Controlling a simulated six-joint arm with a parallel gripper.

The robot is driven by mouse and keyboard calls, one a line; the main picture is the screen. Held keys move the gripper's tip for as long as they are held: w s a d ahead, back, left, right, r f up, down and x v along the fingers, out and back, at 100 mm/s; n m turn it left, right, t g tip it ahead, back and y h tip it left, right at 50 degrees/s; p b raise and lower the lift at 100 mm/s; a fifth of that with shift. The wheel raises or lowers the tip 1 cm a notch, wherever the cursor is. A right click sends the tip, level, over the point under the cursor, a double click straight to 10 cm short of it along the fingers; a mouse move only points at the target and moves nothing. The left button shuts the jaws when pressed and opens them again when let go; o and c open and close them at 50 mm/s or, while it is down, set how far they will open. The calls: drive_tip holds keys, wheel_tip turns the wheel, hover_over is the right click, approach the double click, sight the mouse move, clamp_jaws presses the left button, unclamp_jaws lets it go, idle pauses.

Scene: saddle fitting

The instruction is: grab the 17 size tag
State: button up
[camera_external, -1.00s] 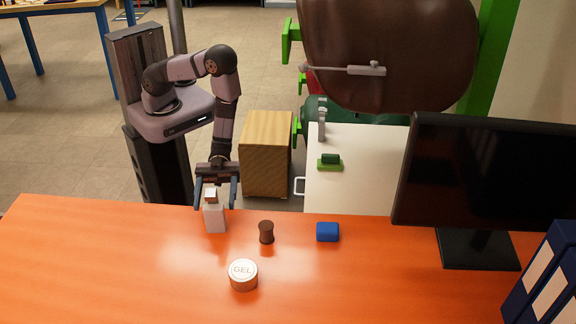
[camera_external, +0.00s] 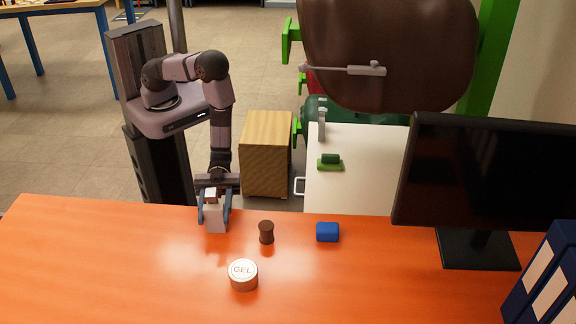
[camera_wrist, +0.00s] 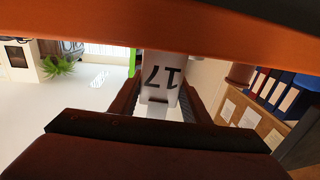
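The 17 size tag (camera_external: 215,218) is a pale grey-white block standing upright near the far edge of the orange table, with a small brown-and-white part on top. In the wrist view its face (camera_wrist: 161,78) shows a black "17", upside down, between my fingers. My gripper (camera_external: 215,212) points down over the tag, with one finger along each side. The fingertips (camera_wrist: 162,92) appear to meet its sides, so the gripper looks shut on it. The tag still appears to rest on the table.
On the orange table (camera_external: 120,260), a brown spool-shaped piece (camera_external: 266,232), a blue block (camera_external: 328,232) and a round GEL tin (camera_external: 243,274) stand to the right of the tag. A monitor (camera_external: 490,185) and blue binders (camera_external: 548,275) fill the right side. The table's left part is clear.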

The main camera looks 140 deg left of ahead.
sight(210, 192)
drive_tip(key=shift+r, duration=0.15)
drive_tip(key=shift+c, duration=0.4)
drive_tip(key=shift+r, duration=4.9)
